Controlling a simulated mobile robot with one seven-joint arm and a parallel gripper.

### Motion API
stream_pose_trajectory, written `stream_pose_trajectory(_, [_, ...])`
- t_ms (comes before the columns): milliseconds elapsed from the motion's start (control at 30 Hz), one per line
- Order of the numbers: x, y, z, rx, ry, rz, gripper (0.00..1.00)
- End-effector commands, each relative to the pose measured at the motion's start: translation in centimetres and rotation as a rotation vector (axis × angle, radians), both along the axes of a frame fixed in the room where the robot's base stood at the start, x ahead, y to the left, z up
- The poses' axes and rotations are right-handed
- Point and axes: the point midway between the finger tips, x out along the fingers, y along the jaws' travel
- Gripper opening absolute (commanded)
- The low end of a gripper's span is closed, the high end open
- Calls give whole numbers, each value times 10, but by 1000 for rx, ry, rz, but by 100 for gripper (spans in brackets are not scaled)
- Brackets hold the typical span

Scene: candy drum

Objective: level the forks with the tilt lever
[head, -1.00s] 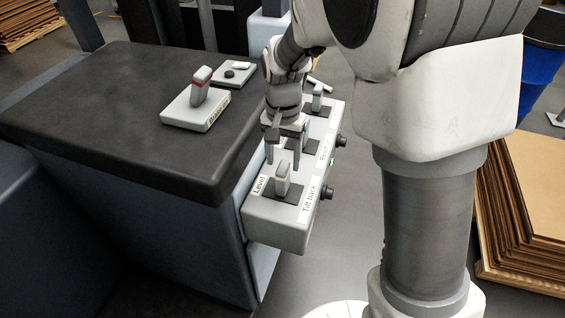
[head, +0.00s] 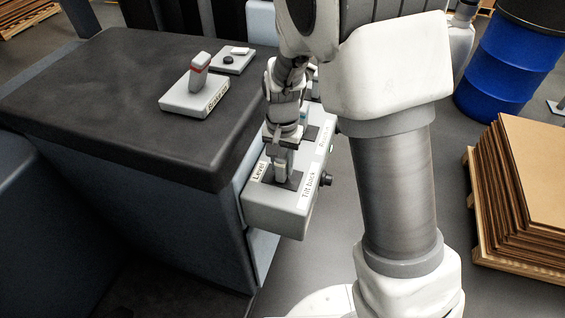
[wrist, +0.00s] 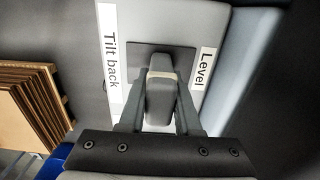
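The tilt lever (wrist: 160,92) is a grey upright handle with a pale band, in a dark slot on the grey lever box (head: 268,214). The "Level" label (wrist: 204,68) lies on one side of the slot and the "Tilt back" label (wrist: 111,62) on the other. My gripper (wrist: 160,85) points down over the lever, one finger on each side. Its fingertips appear to be against the lever, so it looks shut on it. In the head view my gripper (head: 281,165) hides much of the lever. The lever stands nearly upright; its exact tilt is hard to tell.
A dark cowl (head: 110,110) with a small lever unit (head: 194,97) on it stands left of the box. A black knob (head: 326,179) sticks out of the box's side. Stacked cardboard (head: 525,200) on a pallet and a blue drum (head: 505,65) stand at right.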

Motion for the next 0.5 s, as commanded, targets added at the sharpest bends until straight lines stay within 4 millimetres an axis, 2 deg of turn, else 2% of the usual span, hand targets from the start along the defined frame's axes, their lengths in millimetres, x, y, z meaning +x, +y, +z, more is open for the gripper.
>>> stream_pose_trajectory(33, [0, 0, 0, 0, 0, 0, 16])
stream_pose_trajectory(100, [0, 0, 0, 0, 0, 0, 3])
stream_pose_trajectory(133, [0, 0, 0, 0, 0, 0, 0])
stream_pose_trajectory(500, [0, 0, 0, 0, 0, 0, 0])
